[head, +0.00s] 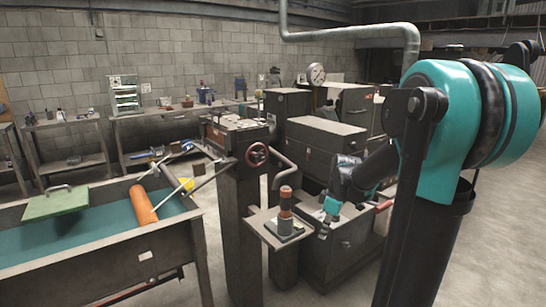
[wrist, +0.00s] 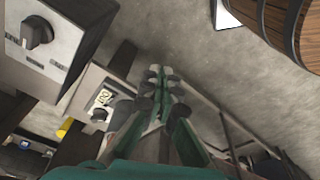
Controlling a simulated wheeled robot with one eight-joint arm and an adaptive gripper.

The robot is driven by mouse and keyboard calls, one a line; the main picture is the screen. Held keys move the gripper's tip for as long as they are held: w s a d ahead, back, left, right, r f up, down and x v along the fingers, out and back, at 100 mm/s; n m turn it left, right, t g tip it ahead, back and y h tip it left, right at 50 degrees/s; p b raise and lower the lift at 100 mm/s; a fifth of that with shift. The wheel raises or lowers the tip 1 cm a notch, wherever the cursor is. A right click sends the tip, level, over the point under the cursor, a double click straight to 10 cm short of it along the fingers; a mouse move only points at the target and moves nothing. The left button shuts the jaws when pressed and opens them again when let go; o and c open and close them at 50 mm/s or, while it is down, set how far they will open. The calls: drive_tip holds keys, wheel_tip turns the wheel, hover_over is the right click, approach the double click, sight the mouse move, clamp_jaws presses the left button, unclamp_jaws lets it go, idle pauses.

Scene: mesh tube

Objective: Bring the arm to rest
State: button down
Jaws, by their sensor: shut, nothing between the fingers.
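My arm (head: 420,170), teal and black, reaches in from the right of the head view and bends down to the left. My gripper (head: 325,228) hangs beside the small shelf on the column, to its right, and seems apart from it. In the wrist view my gripper (wrist: 160,85) has its dark-and-teal fingers together, with nothing between them. An orange tube (head: 148,205) lies tilted in the green-floored trough (head: 150,257) at the left. A dark cylinder with a reddish band (head: 286,212) stands upright on the small shelf (head: 262,226).
A column with a red handwheel (head: 257,154) stands left of my gripper. Grey machine cabinets (head: 325,150) stand behind it. A green lid (head: 55,203) rests on the trough. The wrist view shows a knobbed box (wrist: 50,40) and a barrel (wrist: 285,30). Open floor (head: 500,240) lies at the right.

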drive_tip(key=s+d+f+m+t+h, duration=0.1)
drive_tip(key=s+f+m, duration=0.3)
drive_tip(key=s+m, duration=0.2)
drive_tip(key=s+d+f+m+t, duration=0.1)
drive_tip(key=s+f+m+t, duration=0.1)
drive_tip(key=s+m, duration=0.4)
drive_tip(key=shift+s+f+m+h, duration=0.4)
drive_tip(key=shift+s+f, duration=0.45)
drive_tip(key=shift+s, duration=1.5)
